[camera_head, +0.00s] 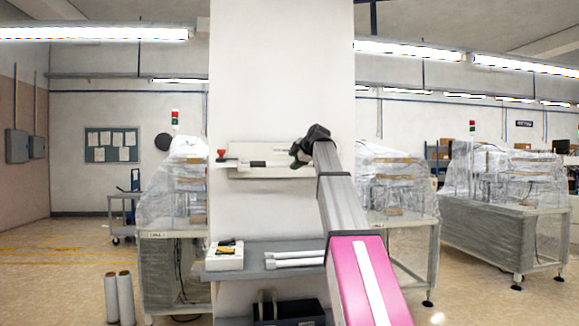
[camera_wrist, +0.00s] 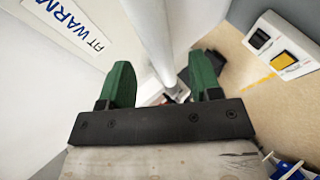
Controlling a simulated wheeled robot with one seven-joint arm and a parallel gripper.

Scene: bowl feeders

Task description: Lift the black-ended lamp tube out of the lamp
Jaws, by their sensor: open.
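The lamp (camera_head: 275,172) is a long white fixture mounted level on the pale column. A thin white lamp tube (camera_head: 233,163) runs along its front, with a dark patch showing partway along. My gripper (camera_head: 299,155) is at the right part of the lamp and hides that end of the tube. In the wrist view my gripper (camera_wrist: 161,75) has its two green fingers apart. A white tube (camera_wrist: 153,35) runs down from the top into the space between them, with no clear contact. I cannot make out a black end there.
A grey shelf (camera_head: 262,268) juts out below the lamp. A dark crate (camera_head: 289,315) is underneath. Plastic-wrapped machines stand on both sides of the column.

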